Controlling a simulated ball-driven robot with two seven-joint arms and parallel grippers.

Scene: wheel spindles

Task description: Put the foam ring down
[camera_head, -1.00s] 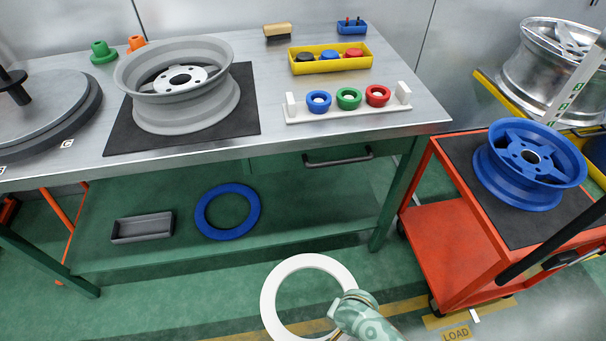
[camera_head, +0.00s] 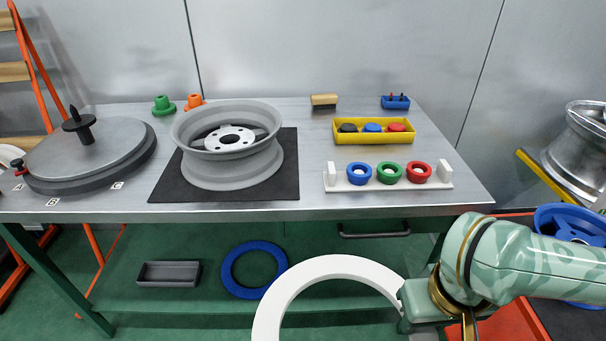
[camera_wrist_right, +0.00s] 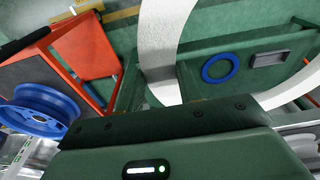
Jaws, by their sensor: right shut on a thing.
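A white foam ring (camera_head: 277,298) hangs in front of the workbench in the head view, its lower part cut off by the frame edge. My right gripper (camera_head: 408,296) is shut on the ring's right side. The fingertips are hidden behind the gripper body and the ring. In the right wrist view the white ring (camera_wrist_right: 158,45) rises from just beyond the gripper (camera_wrist_right: 165,104). A blue ring (camera_head: 229,274) lies on the bench's lower shelf, apart from the white one. My left gripper is not in view.
The workbench top (camera_head: 310,170) holds a grey wheel (camera_head: 228,165) on a black mat, a round turntable (camera_head: 90,155), a yellow bin (camera_head: 345,136) and a white rack (camera_head: 330,181). A grey tray (camera_head: 168,281) sits on the lower shelf. A red cart with a blue wheel (camera_head: 570,220) stands right.

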